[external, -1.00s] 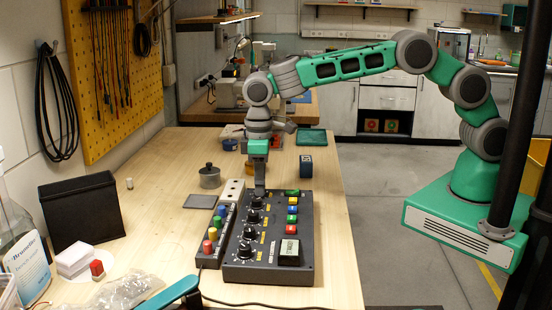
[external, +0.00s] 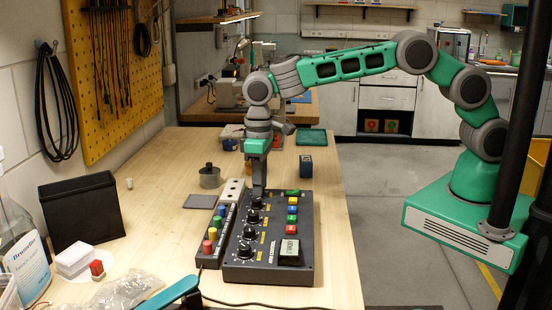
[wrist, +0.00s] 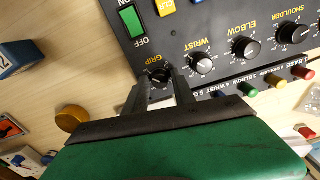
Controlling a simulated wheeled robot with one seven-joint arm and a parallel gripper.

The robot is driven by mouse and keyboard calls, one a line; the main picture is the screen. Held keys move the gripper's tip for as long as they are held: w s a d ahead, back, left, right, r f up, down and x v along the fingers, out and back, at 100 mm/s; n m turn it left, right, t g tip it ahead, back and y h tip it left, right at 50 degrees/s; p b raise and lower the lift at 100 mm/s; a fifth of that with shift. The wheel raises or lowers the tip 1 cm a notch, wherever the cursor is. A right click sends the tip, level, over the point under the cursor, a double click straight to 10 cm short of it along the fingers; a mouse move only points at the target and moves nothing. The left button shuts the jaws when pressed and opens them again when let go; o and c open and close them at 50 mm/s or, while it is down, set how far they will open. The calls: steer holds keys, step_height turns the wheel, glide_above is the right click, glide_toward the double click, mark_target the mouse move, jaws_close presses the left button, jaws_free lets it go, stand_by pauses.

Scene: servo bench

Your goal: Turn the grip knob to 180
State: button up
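The grip knob (wrist: 158,76) is a small black knob with a white pointer mark, beside the yellow GRIP label on the dark control panel (wrist: 215,25). My gripper (wrist: 159,82) points down at it with its two dark fingers apart, one on each side of the knob. A gap shows between the fingers, and I cannot tell whether they touch the knob. In the external view my gripper (external: 257,192) is at the far end of the panel's row of knobs and hides the grip knob. The panel (external: 235,271) lies flat on the bench.
The WRIST knob (wrist: 201,63) sits close beside my fingers, with the ELBOW knob (wrist: 246,47) beyond. A green OFF/ON switch (wrist: 132,21) is near. A side box with coloured buttons (external: 210,248) adjoins the panel. A grey pot (external: 210,177) and blue block (external: 306,164) stand behind.

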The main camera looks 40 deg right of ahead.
steer(key=shift+o, duration=1.4)
step_height(320, 180, up, 8)
steer(key=shift+f+b, duration=0.15)
steer(key=shift+b, duration=0.5)
